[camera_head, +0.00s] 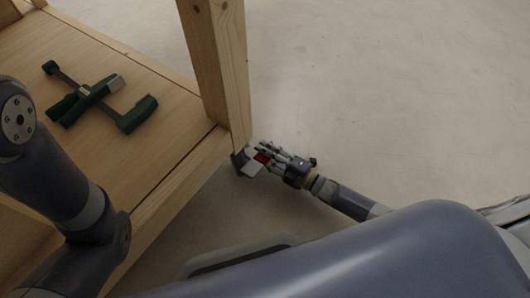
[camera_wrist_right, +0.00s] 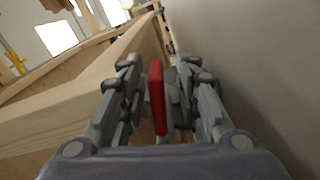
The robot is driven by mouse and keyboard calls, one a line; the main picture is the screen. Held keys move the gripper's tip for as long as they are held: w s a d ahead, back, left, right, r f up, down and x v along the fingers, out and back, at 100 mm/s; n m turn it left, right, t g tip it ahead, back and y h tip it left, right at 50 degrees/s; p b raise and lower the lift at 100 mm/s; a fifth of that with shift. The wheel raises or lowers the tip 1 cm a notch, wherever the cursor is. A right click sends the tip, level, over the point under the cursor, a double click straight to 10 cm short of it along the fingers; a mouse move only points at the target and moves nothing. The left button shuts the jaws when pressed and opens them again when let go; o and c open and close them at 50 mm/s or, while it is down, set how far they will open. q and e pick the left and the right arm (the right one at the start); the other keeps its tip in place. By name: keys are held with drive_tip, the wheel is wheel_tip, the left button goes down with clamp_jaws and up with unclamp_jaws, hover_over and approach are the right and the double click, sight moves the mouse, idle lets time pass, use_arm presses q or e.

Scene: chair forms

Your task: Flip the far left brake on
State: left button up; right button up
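A red brake lever (camera_head: 262,158) sits at the caster (camera_head: 239,158) under the near corner post of the wooden frame. The dark caster is mostly hidden by the post and a small grey plate (camera_head: 251,169). My right gripper (camera_head: 268,155) is at this lever. In the right wrist view the red lever (camera_wrist_right: 157,98) stands upright between the two open fingers (camera_wrist_right: 160,82), with gaps on both sides. I cannot tell whether a fingertip touches it. Only links of my left arm show at the left; its gripper is out of view.
The wooden shelf (camera_head: 150,170) and its corner post (camera_head: 222,70) stand close left of my right gripper. A dark green clamp-like tool (camera_head: 95,97) lies on the shelf. The pale floor (camera_head: 380,90) right of the post is clear.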

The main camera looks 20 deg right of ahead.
drive_tip(key=v, duration=1.2)
idle(0.4)
